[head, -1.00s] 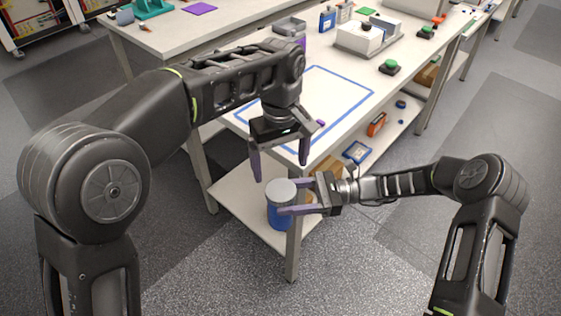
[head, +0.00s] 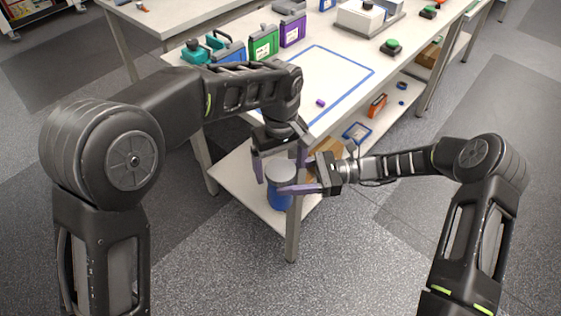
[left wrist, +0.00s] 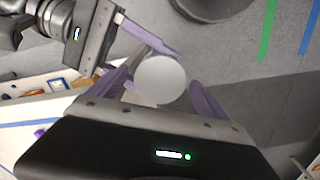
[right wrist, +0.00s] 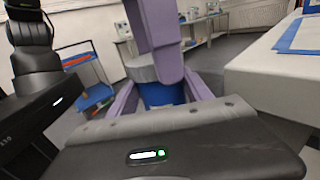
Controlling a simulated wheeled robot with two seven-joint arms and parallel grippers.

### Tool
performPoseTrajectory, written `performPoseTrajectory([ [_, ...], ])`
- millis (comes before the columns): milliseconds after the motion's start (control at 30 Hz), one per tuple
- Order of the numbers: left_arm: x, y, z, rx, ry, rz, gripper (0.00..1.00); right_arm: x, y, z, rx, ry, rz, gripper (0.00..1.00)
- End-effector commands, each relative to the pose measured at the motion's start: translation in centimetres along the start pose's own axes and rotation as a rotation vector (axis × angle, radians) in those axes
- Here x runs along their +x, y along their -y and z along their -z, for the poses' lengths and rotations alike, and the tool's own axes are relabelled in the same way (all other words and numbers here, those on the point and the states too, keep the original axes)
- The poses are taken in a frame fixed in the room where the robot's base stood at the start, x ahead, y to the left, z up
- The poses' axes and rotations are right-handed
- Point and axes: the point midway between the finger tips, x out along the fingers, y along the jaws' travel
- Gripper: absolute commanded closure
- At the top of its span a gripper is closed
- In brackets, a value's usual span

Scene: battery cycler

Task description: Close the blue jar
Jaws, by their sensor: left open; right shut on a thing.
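My right gripper is shut on the jar's body, shown blue in the right wrist view (right wrist: 162,95). My left gripper (head: 281,167) points down from above, open, with one finger on each side of the lid. In the left wrist view the lid (left wrist: 160,80) lies between the spread purple fingers, apparently without contact. A left finger hides part of the jar in the right wrist view.
The white table (head: 355,108) carries a blue-outlined area with a small purple item (head: 320,102). A green container (head: 263,42) and a purple container (head: 292,28) stand behind it. A lower shelf (head: 240,180) and table leg (head: 292,240) are close to the jar.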

Motion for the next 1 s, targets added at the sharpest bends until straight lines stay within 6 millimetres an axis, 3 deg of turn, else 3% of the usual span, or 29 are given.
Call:
performPoseTrajectory([
  [67,-0.01,0.0,0.0,0.0,0.0,0.0,0.12,0.02,0.01,-0.06,-0.001,0.001,0.0,1.0],
  [900,-0.05,-0.03,-0.02,0.0,0.0,0.0,0.8,0.02,0.0,-0.05,0.0,0.001,0.0,1.0],
  [1000,-0.04,-0.02,-0.01,0.013,0.0,-0.001,0.8,0.03,0.0,-0.05,0.0,0.001,-0.001,1.0],
])
